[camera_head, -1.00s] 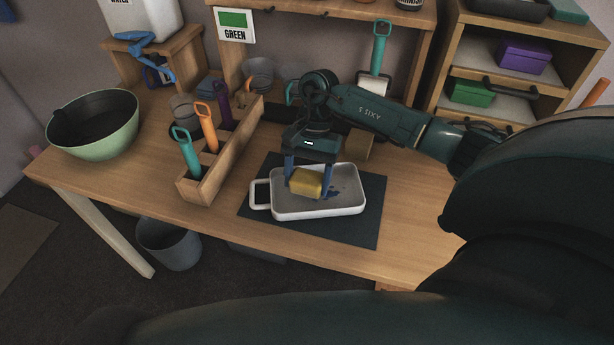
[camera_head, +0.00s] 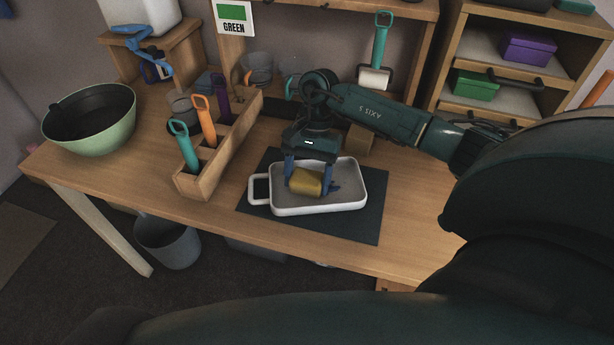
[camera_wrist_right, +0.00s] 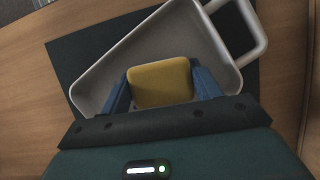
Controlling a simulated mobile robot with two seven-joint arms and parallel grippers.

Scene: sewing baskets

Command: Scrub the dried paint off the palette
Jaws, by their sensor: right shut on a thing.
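The palette is a white, shallow tray (camera_head: 345,172) with a loop handle at its left, lying on a dark mat (camera_head: 368,222) on the table. My right gripper (camera_head: 306,182) is shut on a yellow sponge (camera_head: 308,181), with a blue finger on either side of it. The sponge is down inside the tray, left of its middle. A small dark blue paint patch (camera_head: 334,187) shows just right of the sponge. In the right wrist view the sponge (camera_wrist_right: 160,83) sits between the fingers, within the tray walls (camera_wrist_right: 112,70). Paint under the sponge is hidden. My left gripper is not in view.
A wooden caddy (camera_head: 225,148) with several handled tools stands left of the mat. A green bowl (camera_head: 92,120) is at the table's left end. A wooden block (camera_head: 360,139) stands behind the tray. Table right of the mat is clear.

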